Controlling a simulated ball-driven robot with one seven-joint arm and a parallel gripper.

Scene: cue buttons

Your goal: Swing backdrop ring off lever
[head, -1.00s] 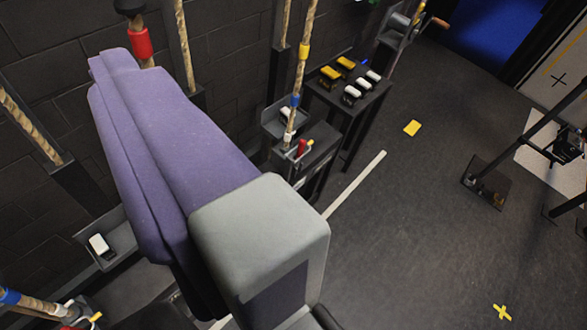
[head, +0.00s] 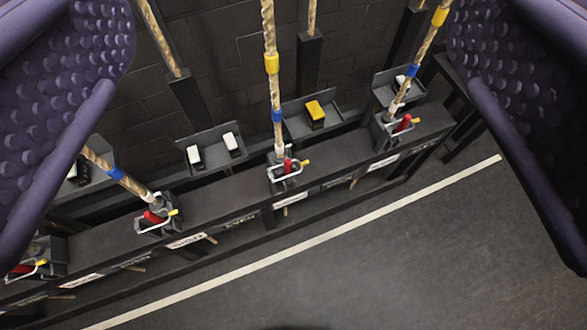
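Several red-handled levers stand along a black rail, each with a pale metal ring by it: a centre lever (head: 287,166) with its ring (head: 284,177), a left lever (head: 153,217) with its ring (head: 150,228), a right lever (head: 404,124), and a far-left lever (head: 22,270). The white labels below are too small to read, so I cannot tell which one is the backdrop's. Whether each ring is around its lever is also unclear. My gripper (head: 292,100) is open, its purple bumpy fingers wide apart at the left and right edges. Nothing is between them close up; the levers lie farther off.
Ropes with yellow and blue bands, such as the centre rope (head: 271,90), rise from the levers. Grey trays behind hold white blocks (head: 231,145) and a yellow block (head: 315,113). A dark brick wall stands behind. The floor (head: 400,270) past the white line (head: 300,242) is clear.

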